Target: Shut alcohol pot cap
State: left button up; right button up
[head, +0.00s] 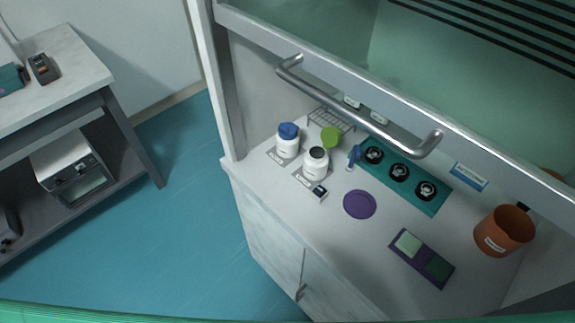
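A white pot (315,166) stands on the bench with its dark round mouth uncovered. A green round cap (331,137) shows just behind and to the right of that mouth; I cannot tell whether it is joined to the pot. A second white pot (287,146) with a blue cap (288,130) on top stands to its left. Labels lie in front of both pots but are too small to read, so I cannot tell which is the alcohol pot. Neither of my grippers is in view.
A raised sash with a metal handle (360,115) hangs over the bench. A wire rack (331,120), a teal strip with black round holders (399,173), a purple disc (359,204), a purple tray (421,259) and an orange pot (504,231) share the bench. A side table (60,50) stands left.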

aim_at(332, 135)
jog(key=k, duration=0.15)
jog(key=k+j+z, duration=0.1)
jog(key=j, duration=0.3)
jog(key=k+j+z, duration=0.15)
jog(key=j, duration=0.2)
jog(key=j+z, duration=0.1)
jog(key=j, duration=0.4)
jog(key=i, duration=0.05)
